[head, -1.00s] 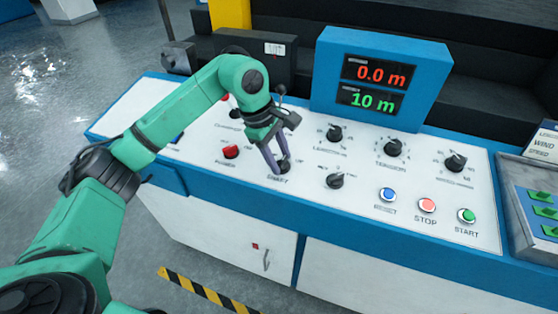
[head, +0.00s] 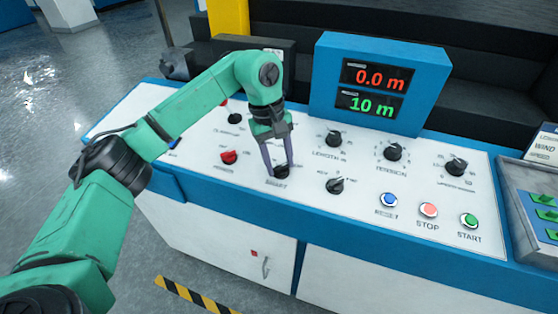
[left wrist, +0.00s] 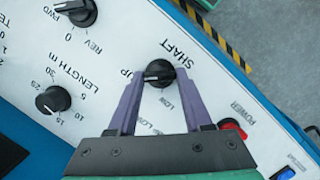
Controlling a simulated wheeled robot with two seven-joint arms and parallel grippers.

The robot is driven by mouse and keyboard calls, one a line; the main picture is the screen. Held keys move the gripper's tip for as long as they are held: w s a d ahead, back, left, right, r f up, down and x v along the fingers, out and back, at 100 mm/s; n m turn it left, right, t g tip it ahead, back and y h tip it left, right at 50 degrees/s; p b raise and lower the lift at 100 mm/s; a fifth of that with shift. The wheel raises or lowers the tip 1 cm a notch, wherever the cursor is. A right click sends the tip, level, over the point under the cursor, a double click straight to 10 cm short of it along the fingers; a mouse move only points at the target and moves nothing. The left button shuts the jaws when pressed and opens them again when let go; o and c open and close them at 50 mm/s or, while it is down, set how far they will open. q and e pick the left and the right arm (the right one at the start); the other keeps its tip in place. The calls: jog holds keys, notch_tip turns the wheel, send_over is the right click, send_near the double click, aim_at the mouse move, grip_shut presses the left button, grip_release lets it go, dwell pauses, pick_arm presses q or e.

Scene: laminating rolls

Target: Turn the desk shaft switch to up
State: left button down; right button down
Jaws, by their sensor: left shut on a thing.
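The shaft switch (head: 281,173) is a round black knob on the white top of the control desk, above a SHAFT label in the head view. In the left wrist view the shaft switch (left wrist: 160,70) sits beside the UP and LOW labels, and its pale mark points toward UP. My left gripper (head: 279,168) comes down onto it from above. In the left wrist view the purple fingers of the left gripper (left wrist: 161,80) are on either side of the knob, shut on it. The fingers partly hide the knob in the head view. My right gripper is not in view.
A red power switch (head: 228,157) stands close left of the gripper. Another black knob (head: 335,186) stands close on its right. Length (head: 334,139) and tension (head: 392,151) knobs are farther right. A blue display box (head: 378,88) rises at the back, reading 0.0 m and 10 m.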

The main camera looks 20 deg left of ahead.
pick_arm(q)
jog(key=shift+r, duration=0.2)
jog(key=shift+c, duration=1.6)
grip_release()
jog(key=shift+f, duration=0.1)
jog(key=shift+r, duration=0.4)
notch_tip(320, 180, up, 14)
jog(key=a, duration=0.2)
jog(key=shift+w+a+f+p, duration=0.2)
jog(key=shift+a+p, duration=0.1)
